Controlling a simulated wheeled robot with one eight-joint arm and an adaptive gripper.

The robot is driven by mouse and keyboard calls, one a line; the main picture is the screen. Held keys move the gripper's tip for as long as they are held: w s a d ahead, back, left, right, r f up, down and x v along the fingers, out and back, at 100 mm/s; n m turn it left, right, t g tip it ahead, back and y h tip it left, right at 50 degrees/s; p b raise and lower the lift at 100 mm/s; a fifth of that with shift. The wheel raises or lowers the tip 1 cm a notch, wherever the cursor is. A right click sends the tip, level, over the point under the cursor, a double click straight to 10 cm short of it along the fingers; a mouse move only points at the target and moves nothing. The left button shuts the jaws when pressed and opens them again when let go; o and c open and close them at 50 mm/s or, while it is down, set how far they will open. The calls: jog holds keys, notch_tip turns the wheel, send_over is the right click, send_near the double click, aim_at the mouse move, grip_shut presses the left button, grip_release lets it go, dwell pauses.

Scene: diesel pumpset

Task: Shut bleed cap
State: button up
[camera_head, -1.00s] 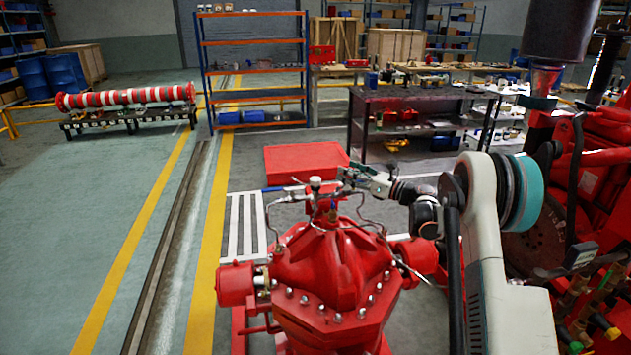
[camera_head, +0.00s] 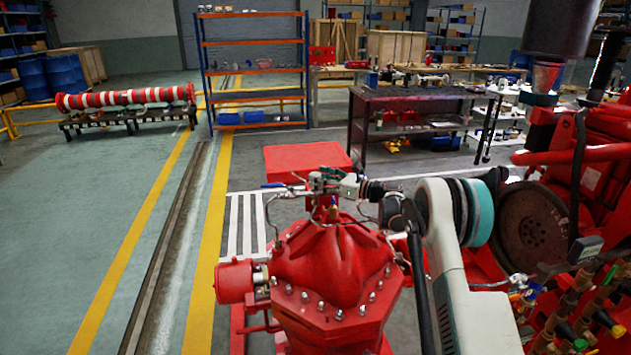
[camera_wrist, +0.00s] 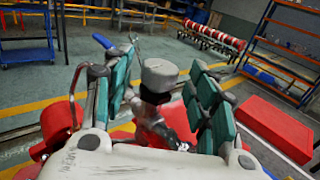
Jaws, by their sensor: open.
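The bleed cap (camera_wrist: 160,74) is a round, light grey knob on a thin fitting, at the top of the red pump casing (camera_head: 335,265). In the wrist view it stands between the two teal finger pads of my gripper (camera_wrist: 163,95). The gripper is open, with a visible gap on the right side; the left pad is also apart from the cap. In the head view my gripper (camera_head: 325,182) is over the top of the pump and hides most of the cap.
A blue-handled lever (camera_head: 273,185) sits just left of my gripper. Thin metal pipes run around the pump top. A red box (camera_head: 306,160) lies on the floor behind, with a dark workbench (camera_head: 410,95) beyond it. Red engine parts (camera_head: 590,170) crowd the right side. The floor at left is clear.

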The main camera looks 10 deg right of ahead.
jog(key=shift+x, duration=1.2)
jog(key=c, duration=1.1)
